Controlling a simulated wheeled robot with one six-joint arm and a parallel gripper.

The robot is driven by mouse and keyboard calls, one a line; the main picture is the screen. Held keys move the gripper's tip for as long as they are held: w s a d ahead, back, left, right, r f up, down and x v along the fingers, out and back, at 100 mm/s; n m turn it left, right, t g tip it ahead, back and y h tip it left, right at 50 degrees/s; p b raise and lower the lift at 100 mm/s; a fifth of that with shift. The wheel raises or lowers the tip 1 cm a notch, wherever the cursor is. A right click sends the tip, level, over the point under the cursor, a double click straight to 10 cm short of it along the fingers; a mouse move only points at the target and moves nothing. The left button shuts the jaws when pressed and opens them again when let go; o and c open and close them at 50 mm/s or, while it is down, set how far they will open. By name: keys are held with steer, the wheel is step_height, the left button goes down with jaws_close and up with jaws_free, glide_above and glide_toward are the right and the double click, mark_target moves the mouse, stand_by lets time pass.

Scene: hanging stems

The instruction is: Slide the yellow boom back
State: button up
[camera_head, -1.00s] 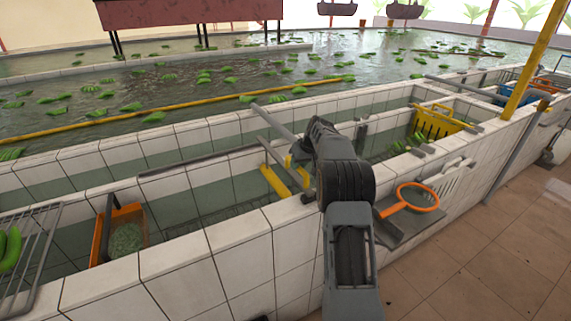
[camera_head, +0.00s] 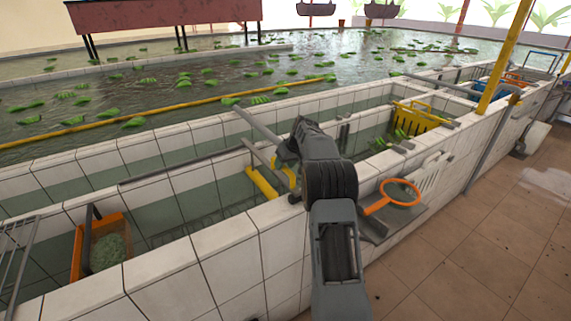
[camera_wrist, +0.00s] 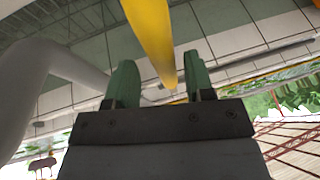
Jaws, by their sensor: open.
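A long yellow boom (camera_head: 200,102) lies across the water of the large pool, running from the left edge to near the pool wall. Short yellow bars (camera_head: 262,183) sit over the near tiled trough, beside the end of my arm. In the wrist view a yellow bar (camera_wrist: 148,30) runs down from the top edge to between the fingers of my gripper (camera_wrist: 159,66). The green fingers stand apart on either side of it. I cannot tell whether they touch it. In the head view my gripper is largely hidden behind my arm.
Tiled trough walls (camera_head: 190,270) run along the near side. An orange bin (camera_head: 80,250) and a yellow crate (camera_head: 420,117) sit in the troughs. An orange hoop tool (camera_head: 400,192) lies at the wall to the right. The tiled floor (camera_head: 470,240) is open there.

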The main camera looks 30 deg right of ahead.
steer(key=v, duration=1.3)
steer(key=shift+d+r+b, duration=0.2)
steer(key=shift+r+b, duration=0.15)
steer(key=shift+s, duration=0.15)
steer(key=s+a+f+m+g+h, duration=0.1)
steer(key=s+a+f+m, duration=0.1)
steer(key=s+f+m, duration=0.35)
steer(key=s+a+f+n+h, duration=0.1)
steer(key=s+a+n, duration=0.4)
steer(key=s+a, duration=1.6)
steer(key=shift+s+a+f+t, duration=0.15)
steer(key=shift+s+f+t, duration=0.45)
steer(key=shift+s, duration=1.2)
